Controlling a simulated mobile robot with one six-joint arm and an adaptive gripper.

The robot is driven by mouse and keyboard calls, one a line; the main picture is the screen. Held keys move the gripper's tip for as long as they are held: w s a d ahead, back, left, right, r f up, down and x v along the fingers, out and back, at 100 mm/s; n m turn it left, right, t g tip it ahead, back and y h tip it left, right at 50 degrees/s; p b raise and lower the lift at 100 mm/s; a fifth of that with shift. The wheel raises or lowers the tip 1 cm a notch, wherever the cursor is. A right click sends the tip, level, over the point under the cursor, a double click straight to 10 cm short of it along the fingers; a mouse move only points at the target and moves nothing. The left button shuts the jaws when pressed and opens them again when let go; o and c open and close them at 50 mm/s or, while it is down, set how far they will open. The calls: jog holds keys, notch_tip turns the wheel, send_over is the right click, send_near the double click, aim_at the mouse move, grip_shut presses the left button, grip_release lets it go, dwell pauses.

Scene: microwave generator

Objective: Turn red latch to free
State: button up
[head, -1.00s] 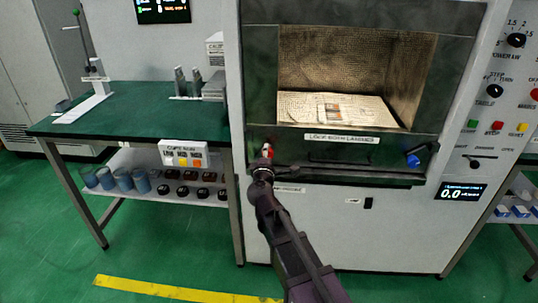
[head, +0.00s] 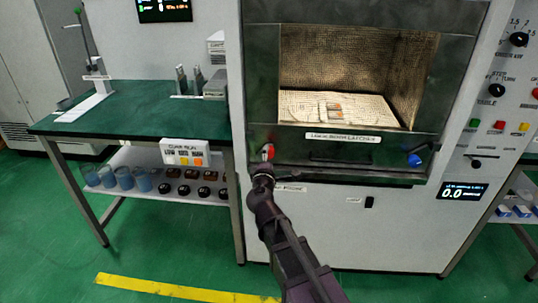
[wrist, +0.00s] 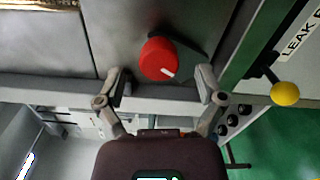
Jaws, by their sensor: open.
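The red latch (head: 267,152) is on the lower left of the microwave's dark front frame, left of the label plate. In the wrist view it is a round red knob (wrist: 158,57) with a white mark that points down and right. My gripper (head: 263,171) is just below the latch in the head view. In the wrist view my gripper (wrist: 161,82) is open, with one finger on each side and the red knob just beyond the tips. Nothing is held between the fingers. I cannot tell whether either finger touches the knob.
A blue latch (head: 414,159) sits at the right of the same frame. A yellow ball knob (wrist: 285,94) is to the right in the wrist view. The chamber holds a pale tray (head: 375,108). A green-topped bench (head: 130,115) stands at left.

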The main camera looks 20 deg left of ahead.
jog(key=v, duration=0.9)
dwell(0.3)
jog(key=w+d+f+m+g+h, duration=0.2)
jog(key=d+f+m+h, duration=0.15)
jog(key=d, duration=0.45)
jog(key=w+d+f+m+g+h, duration=0.25)
jog(key=d+m, duration=0.25)
jog(key=d, duration=0.3)
jog(key=w+d+f+m+g+h, duration=0.1)
jog(key=d+f+m+g+h, duration=0.2)
jog(key=d, duration=0.5)
jog(key=s+d+f+m+g+y, duration=0.2)
jog(key=s+d+f+m+g, duration=0.35)
jog(key=d, duration=0.25)
jog(key=s+d+f+m+g+y, duration=0.35)
jog(key=s+d+m, duration=0.2)
jog(key=d, duration=0.35)
notch_tip(320, 180, up, 23)
jog(key=p, duration=2.3)
jog(key=shift+w+g+h+p, duration=0.3)
jog(key=shift+w+g+h, duration=0.05)
jog(key=shift+g+h, duration=0.1)
jog(key=shift+a, duration=0.1)
